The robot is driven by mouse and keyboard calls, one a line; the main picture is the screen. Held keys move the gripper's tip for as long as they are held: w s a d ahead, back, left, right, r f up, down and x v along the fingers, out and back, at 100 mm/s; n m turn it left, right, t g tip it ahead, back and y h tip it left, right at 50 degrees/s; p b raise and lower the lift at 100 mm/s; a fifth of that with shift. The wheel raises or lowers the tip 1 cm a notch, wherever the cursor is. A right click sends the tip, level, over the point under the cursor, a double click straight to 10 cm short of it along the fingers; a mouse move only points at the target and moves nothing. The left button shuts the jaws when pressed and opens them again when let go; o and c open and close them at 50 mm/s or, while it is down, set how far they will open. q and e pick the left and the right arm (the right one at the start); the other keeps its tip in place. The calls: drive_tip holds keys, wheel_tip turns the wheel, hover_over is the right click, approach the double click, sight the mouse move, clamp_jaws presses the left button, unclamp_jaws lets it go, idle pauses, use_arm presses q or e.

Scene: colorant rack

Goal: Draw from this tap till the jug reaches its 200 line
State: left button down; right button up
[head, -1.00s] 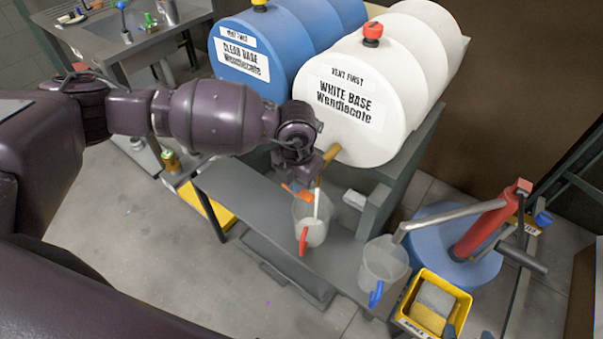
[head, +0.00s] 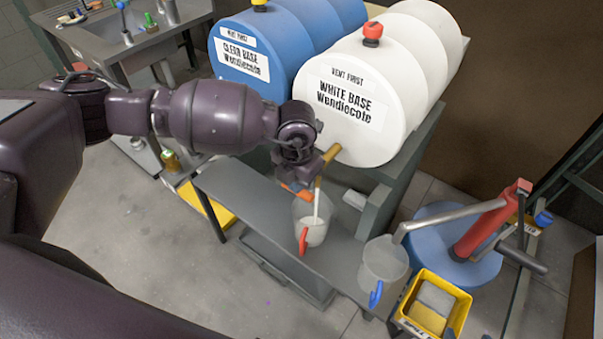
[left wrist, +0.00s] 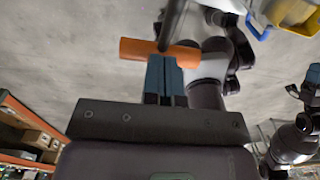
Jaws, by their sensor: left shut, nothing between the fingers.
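The white drum (head: 345,75) labelled WHITE BASE has a brass tap (head: 329,156) low on its front. A white stream (head: 317,203) falls from the tap into a clear jug (head: 301,211) with a red handle, upright on the shelf below. White liquid (head: 315,236) fills the lower part of the jug; its marks are too small to read. My left gripper (head: 297,188) is at the tap's orange lever (head: 291,194). In the left wrist view its teal fingers (left wrist: 165,78) are shut and empty, end-on against the orange lever (left wrist: 135,49). My right gripper (left wrist: 314,75) shows small at the right edge.
A blue CLEAR BASE drum (head: 280,50) is left of the white one. The grey shelf (head: 240,195) is clear at left.

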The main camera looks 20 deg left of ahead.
drive_tip(key=shift+w+r, duration=0.1)
drive_tip(key=shift+w, duration=0.1)
drive_tip(key=shift+w+r, duration=0.15)
drive_tip(key=shift+w, duration=0.15)
